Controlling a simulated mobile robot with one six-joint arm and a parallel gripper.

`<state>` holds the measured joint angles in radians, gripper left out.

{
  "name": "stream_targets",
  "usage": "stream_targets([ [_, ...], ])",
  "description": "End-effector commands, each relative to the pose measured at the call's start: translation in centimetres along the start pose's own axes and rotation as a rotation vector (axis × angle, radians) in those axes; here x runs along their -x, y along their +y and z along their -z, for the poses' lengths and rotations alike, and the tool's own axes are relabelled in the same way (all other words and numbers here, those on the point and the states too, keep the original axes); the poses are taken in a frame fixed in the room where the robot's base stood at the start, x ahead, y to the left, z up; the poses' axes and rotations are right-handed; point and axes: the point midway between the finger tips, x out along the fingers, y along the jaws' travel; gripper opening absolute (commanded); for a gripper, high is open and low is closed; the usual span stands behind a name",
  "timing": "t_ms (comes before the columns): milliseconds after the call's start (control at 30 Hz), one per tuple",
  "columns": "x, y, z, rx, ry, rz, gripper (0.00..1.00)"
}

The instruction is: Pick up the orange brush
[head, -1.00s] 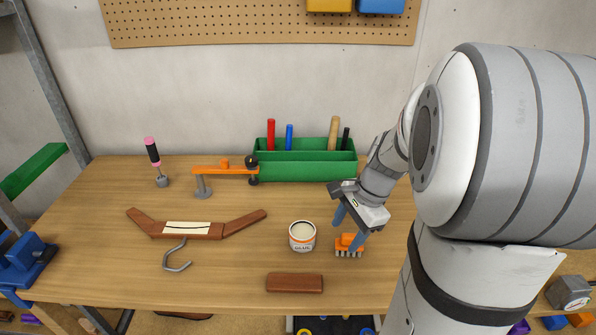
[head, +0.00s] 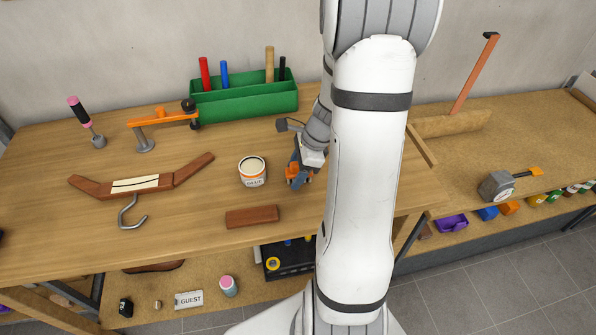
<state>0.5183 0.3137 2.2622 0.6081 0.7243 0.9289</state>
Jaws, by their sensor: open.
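The orange brush (head: 294,181) is on the wooden workbench, right of the glue can, partly hidden by my gripper. My gripper (head: 300,176) points down at the brush, with its blue-grey fingers open and close around it. Whether the fingers touch the brush cannot be told. My arm covers the area just to the right.
The glue can (head: 253,172) stands close on the left. A brown block (head: 252,217) lies in front, and a green tool caddy (head: 243,103) stands behind. A clamp-like orange tool (head: 163,119) and a wooden hanger (head: 140,183) lie farther left.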

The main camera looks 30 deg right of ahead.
Motion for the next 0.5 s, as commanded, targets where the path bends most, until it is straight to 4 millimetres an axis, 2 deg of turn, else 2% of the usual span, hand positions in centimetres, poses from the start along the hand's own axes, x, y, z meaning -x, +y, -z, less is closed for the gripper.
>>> stream_targets([
  [200, -0.06, 0.0, -0.02, 0.001, 0.0, 0.001, 0.56],
  [500, -0.04, 0.0, -0.05, 0.002, 0.0, 0.0, 0.32],
])
